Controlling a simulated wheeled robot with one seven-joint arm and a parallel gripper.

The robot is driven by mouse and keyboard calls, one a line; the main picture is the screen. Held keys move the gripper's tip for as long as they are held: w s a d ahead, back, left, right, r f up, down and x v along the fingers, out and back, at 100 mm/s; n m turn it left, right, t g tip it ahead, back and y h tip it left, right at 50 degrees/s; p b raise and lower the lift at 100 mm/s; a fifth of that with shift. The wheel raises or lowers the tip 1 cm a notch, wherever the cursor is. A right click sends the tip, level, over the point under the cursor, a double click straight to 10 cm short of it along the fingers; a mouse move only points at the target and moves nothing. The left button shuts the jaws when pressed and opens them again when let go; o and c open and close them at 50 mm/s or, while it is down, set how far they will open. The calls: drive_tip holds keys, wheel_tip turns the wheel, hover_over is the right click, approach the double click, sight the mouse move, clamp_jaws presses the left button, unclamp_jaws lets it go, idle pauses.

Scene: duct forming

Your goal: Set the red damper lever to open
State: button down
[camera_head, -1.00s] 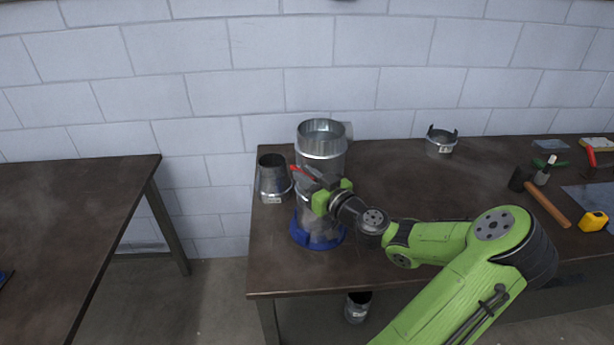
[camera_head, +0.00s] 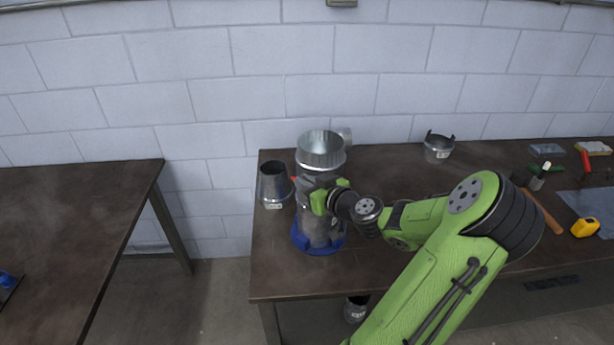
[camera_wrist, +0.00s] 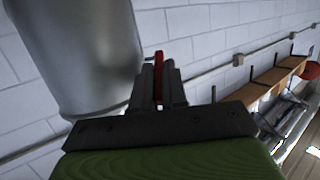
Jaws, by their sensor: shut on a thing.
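The red damper lever (camera_wrist: 159,72) shows in the wrist view as a narrow red piece between the two fingers of my gripper (camera_wrist: 158,85). In the head view only a small red bit of it shows at the left of my gripper (camera_head: 322,185); the rest is hidden. My gripper is shut on the lever. The metal duct (camera_head: 320,150) stands upright in a blue base ring (camera_head: 318,248) on the bench. My gripper is in front of the duct's middle. In the wrist view the duct (camera_wrist: 80,50) fills the upper left.
A metal reducer (camera_head: 272,186) stands left of the duct on the bench (camera_head: 400,275). A collar with tabs (camera_head: 438,148) stands at the back. A hammer (camera_head: 543,214), a yellow tape measure (camera_head: 585,227) and other tools lie at the right.

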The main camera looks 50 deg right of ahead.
drive_tip(key=r+g+p, duration=0.1)
drive_tip(key=p, duration=0.1)
drive_tip(key=r+g+p, duration=0.1)
drive_tip(key=p, duration=0.1)
drive_tip(key=shift+w+g+y, duration=0.35)
drive_tip(key=shift+g+y, duration=0.05)
drive_tip(key=shift+w+d+r+g+p, duration=0.1)
drive_tip(key=shift+w+d+g+p, duration=0.1)
drive_tip(key=shift+g+p, duration=0.75)
drive_tip(key=shift+y, duration=0.3)
drive_tip(key=c, duration=1.4)
unclamp_jaws()
drive_tip(key=shift+c, duration=0.2)
drive_tip(key=v, duration=1.5)
drive_tip(key=shift+s+r, duration=0.2)
drive_tip(key=shift+s, duration=0.05)
drive_tip(key=shift+a, duration=0.1)
